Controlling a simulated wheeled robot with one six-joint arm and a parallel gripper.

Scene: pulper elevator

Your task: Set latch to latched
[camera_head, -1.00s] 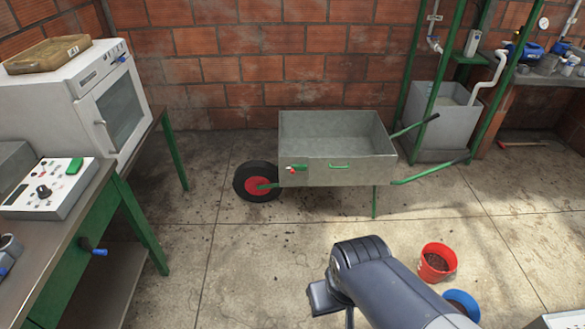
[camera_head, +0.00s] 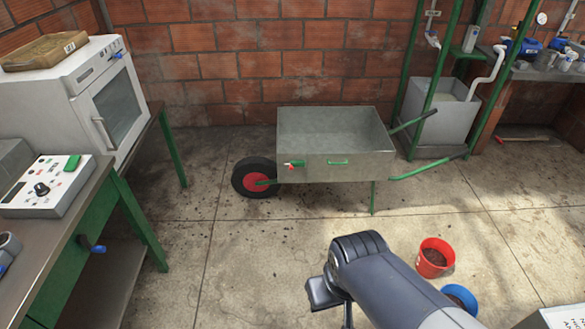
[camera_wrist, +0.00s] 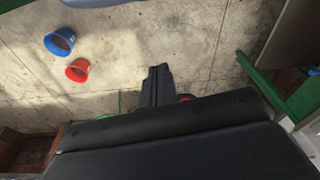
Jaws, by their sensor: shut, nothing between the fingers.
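The latch (camera_head: 294,164) is a small green handle with a red end on the front side of the grey wheelbarrow (camera_head: 335,168), near its left end. It is small in the head view, and I cannot tell its exact setting. The latch cannot be made out in the wrist view.
A red bucket (camera_head: 434,258) and a blue bucket (camera_head: 460,298) stand on the floor at the lower right. A green-legged table (camera_head: 93,212) with a control box (camera_head: 45,185) and a white oven (camera_head: 105,95) are at the left. Floor in front of the wheelbarrow is clear.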

